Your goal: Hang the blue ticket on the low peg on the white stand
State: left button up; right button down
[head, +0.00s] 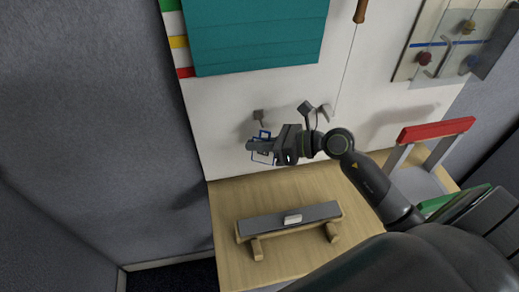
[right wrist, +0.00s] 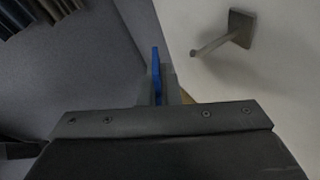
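The blue ticket (head: 264,134) is at my right gripper (head: 262,147) in the head view; its blue outline shows above and below the fingers. In the right wrist view the ticket (right wrist: 156,76) is an upright blue strip, seen edge-on between the nearly closed fingertips. A grey peg (head: 258,116) sticks out of the white stand (head: 222,125), just above the gripper in the head view. The peg (right wrist: 222,38) is at upper right in the right wrist view, apart from the ticket. The ticket's hole cannot be made out. My left gripper is out of view.
A grey bar (head: 262,222) on wooden feet, with a small white block (head: 292,218), stands on the wooden surface (head: 225,196). A teal panel (head: 255,40) is above. A red-topped frame (head: 436,129) stands at right. A thin rod with a wooden handle (head: 361,10) hangs nearby.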

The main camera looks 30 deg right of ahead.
jog(key=shift+w+d+f+b, duration=0.2)
jog(key=shift+w+b, duration=0.2)
jog(key=shift+w, duration=0.4)
jog(key=shift+w+d+f+b, duration=0.2)
jog(key=shift+w+b, duration=0.25)
jog(key=shift+w, duration=0.3)
jog(key=shift+w+d+f+b, duration=0.15)
jog(key=shift+w+b, duration=0.25)
jog(key=shift+w, duration=0.4)
jog(key=shift+r, duration=0.1)
jog(key=c, duration=1.6)
grip_release()
jog(key=shift+d, duration=0.1)
jog(key=shift+p+v, duration=0.65)
jog(key=shift+v, duration=8)
